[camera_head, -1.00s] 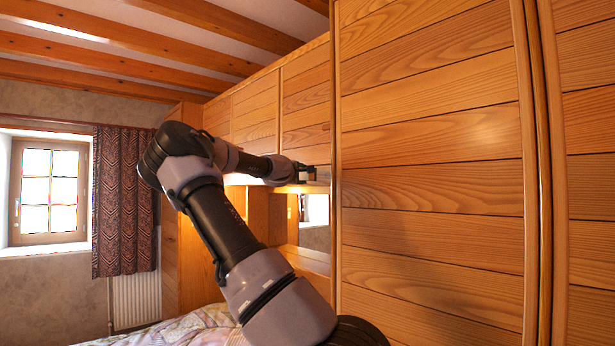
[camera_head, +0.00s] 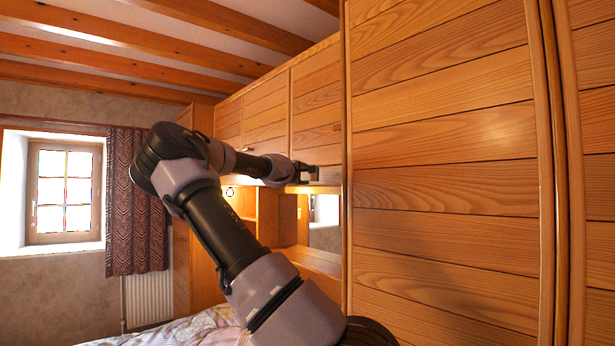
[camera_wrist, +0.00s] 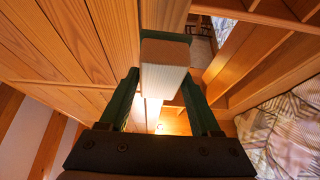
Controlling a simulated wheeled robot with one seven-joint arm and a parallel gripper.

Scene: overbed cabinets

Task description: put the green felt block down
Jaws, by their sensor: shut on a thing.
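My gripper (camera_head: 305,173) is at the far end of my outstretched arm, just below the overbed cabinets and left of the tall wardrobe front. In the wrist view my gripper (camera_wrist: 160,92) has its two dark fingers on either side of a block. I take this as the green felt block (camera_wrist: 166,34); a dark green edge shows at its far side, with a brown end and a pale ribbed face nearer me. Its underside is hidden, and I cannot tell whether it touches anything beneath. In the head view the block is too small to make out.
The tall wooden wardrobe (camera_head: 445,180) stands close on the right. Overbed cabinets (camera_head: 265,115) run above my gripper. An open niche with a mirror (camera_head: 325,210) and a wooden ledge (camera_head: 315,258) lies below. The bed (camera_head: 190,330) is lower left, the window (camera_head: 65,190) far left.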

